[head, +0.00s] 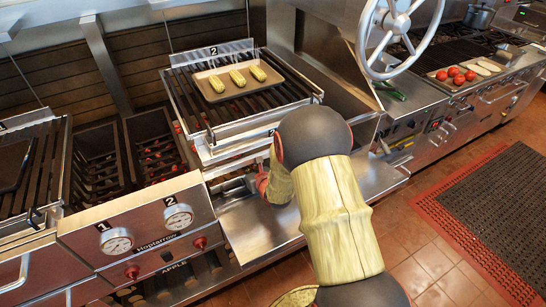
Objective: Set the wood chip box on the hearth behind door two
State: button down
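The door under grill two is folded down, and its flat steel panel (255,228) lies open like a shelf. Above it is the hearth opening (222,180), dark inside with some grey metal in it. My arm reaches over the open door. Its red wrist part (263,181) is at the right of the opening. My gripper's fingers are hidden behind the arm and the grill front, so I cannot see whether they hold anything. I cannot make out the wood chip box for certain; the grey metal in the opening is too small to tell.
Above the opening, grill grate two (187,92) carries a tray (283,77) of corn. Dials (178,217) and an APPLE label (174,266) are on the front. A handwheel (392,22) hangs at upper right.

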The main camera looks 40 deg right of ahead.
jog(key=s+d+b, duration=0.1)
jog(key=d, duration=0.3)
jog(key=s+d, duration=0.1)
jog(key=d, duration=0.3)
jog(key=s+d+b, duration=0.1)
jog(key=d, duration=0.3)
jog(key=shift+d+b, duration=0.3)
jog(key=shift+b, duration=0.05)
jog(key=d, duration=0.1)
jog(key=s+d+b, duration=0.1)
jog(key=d, duration=0.1)
jog(key=shift+d+f, duration=0.1)
jog(key=shift+f, duration=0.1)
jog(key=shift+w+a+f+b, duration=0.2)
jog(key=shift+f+b, duration=0.1)
jog(key=shift+f, duration=0.35)
jog(key=shift+r, duration=0.1)
jog(key=shift+s, duration=0.1)
jog(key=c, duration=2.5)
grip_release()
jog(key=shift+f, duration=0.2)
jog(key=shift+c, duration=0.2)
jog(key=o, duration=0.5)
